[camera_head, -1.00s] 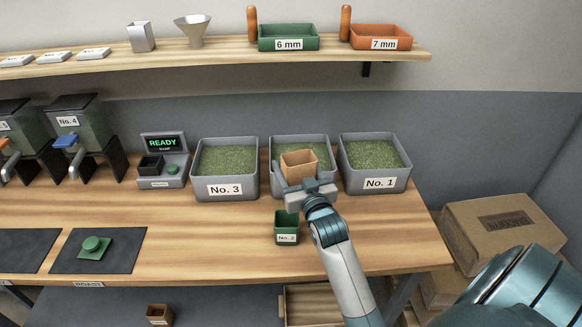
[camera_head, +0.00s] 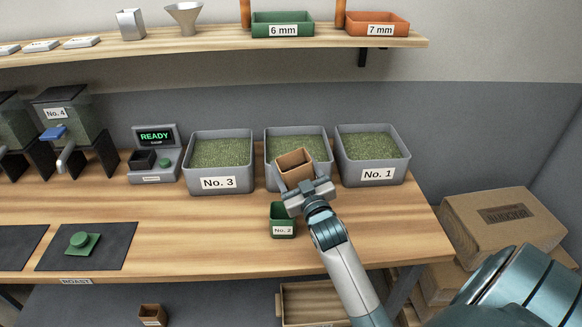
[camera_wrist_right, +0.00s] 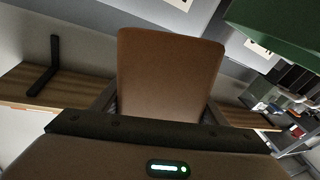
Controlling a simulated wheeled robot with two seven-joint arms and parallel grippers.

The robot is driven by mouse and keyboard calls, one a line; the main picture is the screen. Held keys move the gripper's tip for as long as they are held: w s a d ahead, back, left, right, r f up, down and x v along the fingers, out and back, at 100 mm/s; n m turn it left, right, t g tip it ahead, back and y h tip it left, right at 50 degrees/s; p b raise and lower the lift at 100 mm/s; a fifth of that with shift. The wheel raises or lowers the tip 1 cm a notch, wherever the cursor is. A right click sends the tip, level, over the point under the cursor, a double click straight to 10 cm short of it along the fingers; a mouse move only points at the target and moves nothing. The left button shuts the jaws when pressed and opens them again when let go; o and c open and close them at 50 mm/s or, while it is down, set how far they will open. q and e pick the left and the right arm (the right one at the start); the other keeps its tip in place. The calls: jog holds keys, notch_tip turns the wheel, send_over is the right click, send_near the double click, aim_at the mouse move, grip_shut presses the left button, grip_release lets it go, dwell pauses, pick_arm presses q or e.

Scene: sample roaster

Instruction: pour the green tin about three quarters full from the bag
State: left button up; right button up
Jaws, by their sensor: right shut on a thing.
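The bag (camera_head: 294,163) is a small brown open-topped container. My right gripper (camera_head: 305,186) is shut on it and holds it raised in front of the middle grey bin, tilted to the left. The bag also fills the middle of the right wrist view (camera_wrist_right: 170,72). The green tin (camera_head: 283,222), labelled No. 2, stands upright on the table, just below and left of the gripper in the picture. Its inside looks dark, and I cannot tell its fill level. No stream of beans shows. My left gripper is not in view.
Grey bins No. 3 (camera_head: 220,166), the middle one (camera_head: 270,150) and No. 1 (camera_head: 372,158) stand behind, holding green beans. A scale reading READY (camera_head: 155,150) is to their left. A green lid (camera_head: 82,243) lies on a dark mat. The table around the tin is clear.

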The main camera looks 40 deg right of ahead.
jog(key=shift+d+r+n+t+b, duration=0.25)
jog(key=shift+n+t+b, duration=0.25)
jog(key=shift+n, duration=0.6)
jog(key=shift+r, duration=0.15)
jog(key=shift+r+n, duration=0.2)
jog(key=shift+n, duration=0.3)
jog(key=shift+f, duration=0.15)
jog(key=shift+d+r+n+t+y, duration=0.1)
jog(key=shift+r+n+t+y, duration=0.1)
jog(key=shift+n+t+y, duration=0.15)
jog(key=shift+f, duration=0.2)
jog(key=shift+r, duration=0.1)
dwell(0.6)
jog(key=shift+r+n, duration=0.1)
jog(key=shift+n, duration=0.35)
